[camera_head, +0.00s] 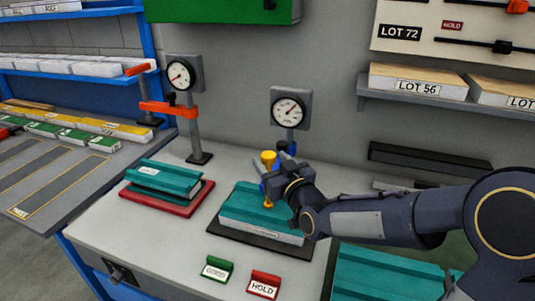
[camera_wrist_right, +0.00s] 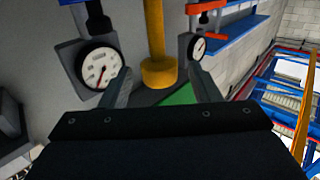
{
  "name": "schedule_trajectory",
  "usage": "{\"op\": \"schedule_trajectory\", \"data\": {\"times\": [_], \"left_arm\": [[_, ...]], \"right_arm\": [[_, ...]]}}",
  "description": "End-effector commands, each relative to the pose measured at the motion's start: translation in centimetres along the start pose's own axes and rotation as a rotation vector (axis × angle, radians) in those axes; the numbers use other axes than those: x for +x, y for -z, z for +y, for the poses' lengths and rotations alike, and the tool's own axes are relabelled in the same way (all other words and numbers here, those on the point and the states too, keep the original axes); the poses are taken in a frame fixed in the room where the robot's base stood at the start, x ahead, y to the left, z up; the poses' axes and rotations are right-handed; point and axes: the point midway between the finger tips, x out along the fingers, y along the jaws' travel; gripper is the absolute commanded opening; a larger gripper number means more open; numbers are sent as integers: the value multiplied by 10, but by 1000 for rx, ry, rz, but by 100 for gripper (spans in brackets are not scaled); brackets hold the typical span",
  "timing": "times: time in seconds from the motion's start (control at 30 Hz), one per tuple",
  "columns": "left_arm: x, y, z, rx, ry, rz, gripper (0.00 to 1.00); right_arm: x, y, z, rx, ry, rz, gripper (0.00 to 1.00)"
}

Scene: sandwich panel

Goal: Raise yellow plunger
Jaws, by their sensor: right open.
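The yellow plunger (camera_head: 268,158) stands upright at the right gauge stand, above a teal-topped panel (camera_head: 253,204) on a dark plate. Its knob shows at the top, and more yellow shows lower down behind my fingers. My right gripper (camera_head: 274,168) reaches in from the right at the plunger. In the right wrist view the yellow plunger (camera_wrist_right: 158,45) stands between the two open fingers, with gaps on both sides and its wide yellow end nearest them. The right gripper hides part of the stand's blue arm. My left gripper is not in view.
The right dial gauge (camera_head: 289,111) is just above my gripper. The left gauge stand (camera_head: 195,130) has an orange arm. Teal panels lie on a red tray (camera_head: 190,207). Green (camera_head: 215,269) and red HOLD (camera_head: 264,284) signs stand in front. A shelf (camera_head: 430,105) is at right.

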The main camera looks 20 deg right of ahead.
Motion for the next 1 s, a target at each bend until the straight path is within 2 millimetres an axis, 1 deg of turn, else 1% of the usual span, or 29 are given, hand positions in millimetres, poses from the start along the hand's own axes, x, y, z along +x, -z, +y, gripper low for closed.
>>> {"op": "schedule_trajectory", "data": {"times": [0.03,0.1,0.2,0.5,0.57,0.93,1.0], "left_arm": [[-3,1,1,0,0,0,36],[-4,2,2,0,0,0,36],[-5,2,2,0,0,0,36],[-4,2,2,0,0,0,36],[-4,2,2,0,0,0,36],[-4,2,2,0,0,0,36],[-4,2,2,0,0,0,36]], "right_arm": [[8,1,0,-1,0,-2,56],[15,1,0,0,0,-1,56],[22,1,0,1,0,0,56],[25,0,0,1,0,0,56],[25,0,0,1,0,0,50],[25,0,0,2,0,0,1],[25,0,0,2,0,0,0]]}}
